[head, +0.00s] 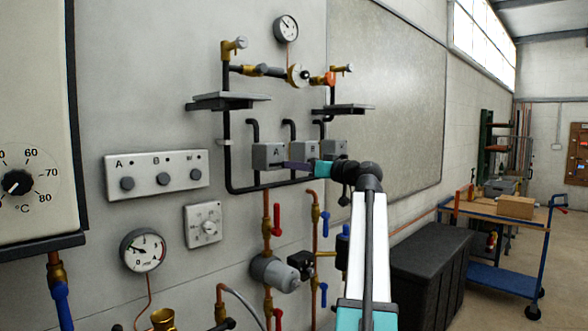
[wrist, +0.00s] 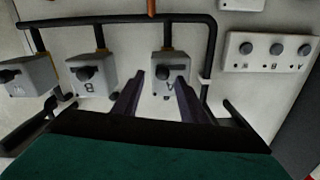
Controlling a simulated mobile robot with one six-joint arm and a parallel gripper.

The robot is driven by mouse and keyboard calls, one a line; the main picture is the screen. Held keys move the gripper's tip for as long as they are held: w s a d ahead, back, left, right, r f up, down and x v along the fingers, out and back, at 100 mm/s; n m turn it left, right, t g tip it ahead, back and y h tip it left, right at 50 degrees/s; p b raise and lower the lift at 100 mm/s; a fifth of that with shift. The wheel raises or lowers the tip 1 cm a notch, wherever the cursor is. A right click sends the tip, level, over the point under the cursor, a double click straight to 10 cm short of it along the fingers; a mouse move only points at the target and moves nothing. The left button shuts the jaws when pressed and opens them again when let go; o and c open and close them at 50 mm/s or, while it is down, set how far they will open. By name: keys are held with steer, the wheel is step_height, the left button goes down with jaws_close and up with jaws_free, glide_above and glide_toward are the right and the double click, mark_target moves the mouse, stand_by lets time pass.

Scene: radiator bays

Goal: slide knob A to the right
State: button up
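A grey box marked A (head: 268,155) sits on the black pipework in the head view. In the wrist view, which looks upside down, the box (wrist: 172,62) has a dark knob A (wrist: 163,73) on its front. My gripper (head: 285,164) is at the front of this box in the head view and hides part of it. In the wrist view the two dark fingers of my gripper (wrist: 160,77) are apart, one on each side of the knob. I cannot tell whether either finger touches it.
Grey box B (head: 309,152) and a third box (head: 335,148) stand to the right of box A. A panel with three round knobs (head: 157,175) is on the wall to the left. Shelves (head: 228,101) and a gauge (head: 286,28) are above; red-handled valves (head: 277,218) hang below.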

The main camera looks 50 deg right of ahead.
steer(key=s+b, duration=0.2)
steer(key=s, duration=0.8)
steer(key=shift+s+a, duration=0.2)
steer(key=shift+a, duration=0.1)
